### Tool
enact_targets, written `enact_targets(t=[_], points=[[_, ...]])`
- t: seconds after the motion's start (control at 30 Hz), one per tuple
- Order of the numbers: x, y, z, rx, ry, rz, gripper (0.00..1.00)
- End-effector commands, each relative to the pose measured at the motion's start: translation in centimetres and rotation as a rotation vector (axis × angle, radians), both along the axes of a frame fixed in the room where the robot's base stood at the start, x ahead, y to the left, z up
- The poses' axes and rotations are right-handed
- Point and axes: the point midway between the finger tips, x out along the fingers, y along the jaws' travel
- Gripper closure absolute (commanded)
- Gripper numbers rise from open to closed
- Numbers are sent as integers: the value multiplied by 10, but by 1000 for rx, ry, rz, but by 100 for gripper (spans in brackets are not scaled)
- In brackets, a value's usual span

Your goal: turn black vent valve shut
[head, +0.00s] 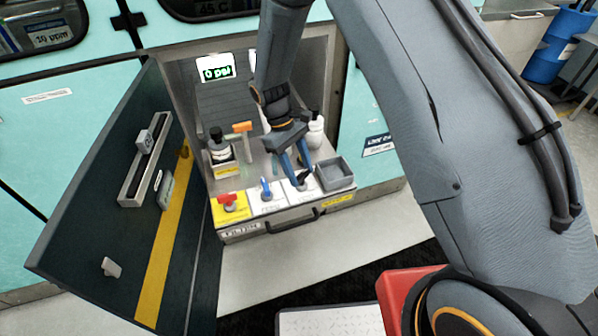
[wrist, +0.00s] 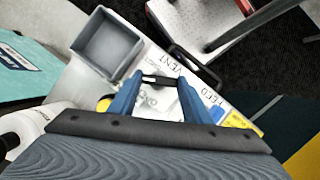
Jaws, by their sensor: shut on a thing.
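The black vent valve (head: 305,179) sits on a white plate at the right end of the valve row, on the front of the cabinet ledge. My gripper (head: 299,171) reaches down over it with its blue fingers. In the wrist view the black handle (wrist: 160,81) lies crosswise between the two fingertips, and my gripper (wrist: 160,88) is shut on it. The plate beside it reads VENT. Part of the valve is hidden by the fingers, so its exact angle is hard to tell.
A blue valve (head: 266,188) and a red valve (head: 229,201) stand to the left. A grey open bin (head: 335,173) is close on the right. Bottles (head: 218,147) stand behind. The open dark door (head: 120,215) bounds the left side.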

Motion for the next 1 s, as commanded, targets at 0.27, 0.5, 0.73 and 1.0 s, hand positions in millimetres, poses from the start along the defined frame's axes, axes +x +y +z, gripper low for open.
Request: enact_targets(t=[0.27, 0.5, 0.73, 1.0], points=[[1, -3, 0, 0, 1, -249, 79], [2, -3, 0, -1, 1, -409, 79], [1, -4, 0, -1, 2, -498, 79], [1, -4, 0, -1, 2, -534, 79]])
